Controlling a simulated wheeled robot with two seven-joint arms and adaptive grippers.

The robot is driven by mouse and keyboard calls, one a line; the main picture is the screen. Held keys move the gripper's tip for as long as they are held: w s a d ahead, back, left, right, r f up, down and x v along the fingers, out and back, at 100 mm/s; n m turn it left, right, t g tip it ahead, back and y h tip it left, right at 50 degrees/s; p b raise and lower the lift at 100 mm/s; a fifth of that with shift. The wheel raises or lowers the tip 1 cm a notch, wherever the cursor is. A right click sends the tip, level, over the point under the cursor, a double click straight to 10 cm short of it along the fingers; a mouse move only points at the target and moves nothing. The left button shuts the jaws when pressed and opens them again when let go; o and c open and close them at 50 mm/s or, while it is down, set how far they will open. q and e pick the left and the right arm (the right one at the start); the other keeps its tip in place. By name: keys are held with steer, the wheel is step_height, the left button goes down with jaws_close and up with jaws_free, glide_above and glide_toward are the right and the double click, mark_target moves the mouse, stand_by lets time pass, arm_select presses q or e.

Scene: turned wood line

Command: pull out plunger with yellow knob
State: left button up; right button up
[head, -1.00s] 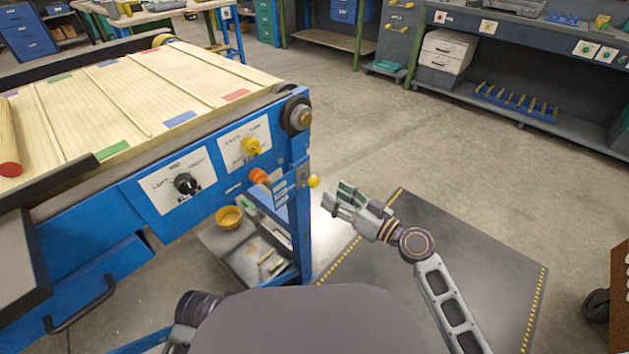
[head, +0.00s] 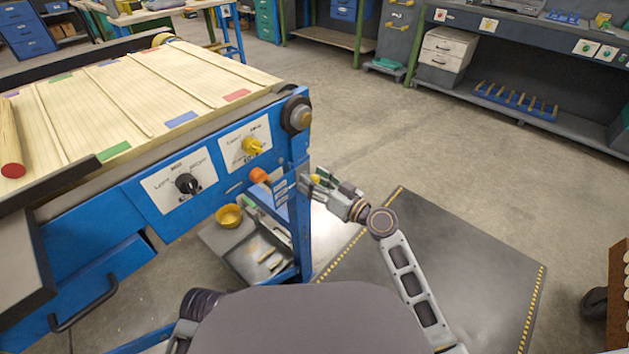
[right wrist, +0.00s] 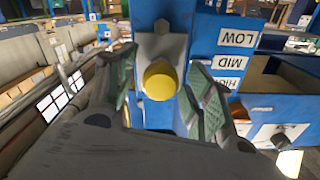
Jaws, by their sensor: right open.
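The yellow knob (right wrist: 160,81) of the plunger sits on a grey bracket on the blue post, between the open fingers of my right gripper (right wrist: 160,90) in the right wrist view. The green finger pads stand apart on either side of it, with gaps. In the head view the knob (head: 316,179) is partly hidden by my right gripper (head: 322,186), which is at the post's right side. LOW, MID and HIGH labels (right wrist: 234,62) are beside the plunger. My left gripper does not show.
The blue bench (head: 100,262) has a panel with a black dial (head: 187,184), a yellow dial (head: 252,146) and an orange knob (head: 258,175) near the post.

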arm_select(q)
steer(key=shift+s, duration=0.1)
arm_select(e)
steer(key=c, duration=0.7)
jaws_close()
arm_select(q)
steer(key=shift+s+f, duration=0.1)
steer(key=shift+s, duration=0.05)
